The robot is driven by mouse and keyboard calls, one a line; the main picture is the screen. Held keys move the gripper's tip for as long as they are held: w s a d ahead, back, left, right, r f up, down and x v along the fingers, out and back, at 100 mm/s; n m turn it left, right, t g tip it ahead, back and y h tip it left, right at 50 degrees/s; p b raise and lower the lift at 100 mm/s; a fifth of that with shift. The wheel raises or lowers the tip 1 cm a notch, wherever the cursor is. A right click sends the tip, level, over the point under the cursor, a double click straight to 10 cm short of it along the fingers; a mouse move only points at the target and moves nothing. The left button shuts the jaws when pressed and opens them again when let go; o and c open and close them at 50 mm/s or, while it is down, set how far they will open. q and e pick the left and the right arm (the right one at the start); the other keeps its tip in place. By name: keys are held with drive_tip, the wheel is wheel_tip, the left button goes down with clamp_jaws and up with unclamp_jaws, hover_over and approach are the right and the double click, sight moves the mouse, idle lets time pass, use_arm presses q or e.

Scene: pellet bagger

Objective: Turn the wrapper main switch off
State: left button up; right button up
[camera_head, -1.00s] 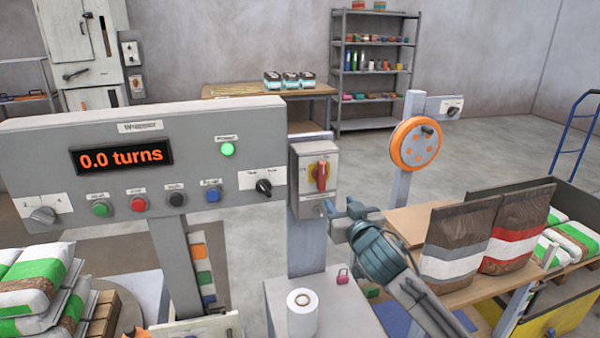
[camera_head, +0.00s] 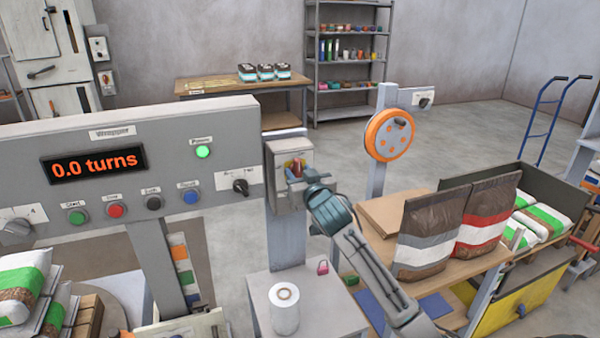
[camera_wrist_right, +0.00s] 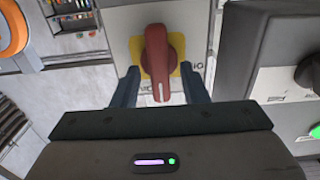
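The wrapper main switch is a red rotary handle (camera_wrist_right: 162,62) on a yellow plate, on a grey box (camera_head: 278,196) fixed to a post right of the wrapper panel (camera_head: 225,130). In the head view my right gripper (camera_head: 300,187) is at the front of this box and covers part of the handle. In the right wrist view the gripper (camera_wrist_right: 160,90) is open, with one finger on each side of the handle's lower end. Gaps show between fingers and handle. The green power lamp (camera_head: 203,152) is lit, and the display (camera_head: 95,164) reads 0.0 turns. My left gripper is not in view.
A white roll (camera_head: 285,308) and a small pink padlock (camera_head: 322,267) are on the grey stand below the switch. An orange handwheel (camera_head: 389,136) stands to the right. Filled brown bags (camera_head: 428,240) stand on a bench at right.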

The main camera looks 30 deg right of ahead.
drive_tip(key=c, duration=0.6)
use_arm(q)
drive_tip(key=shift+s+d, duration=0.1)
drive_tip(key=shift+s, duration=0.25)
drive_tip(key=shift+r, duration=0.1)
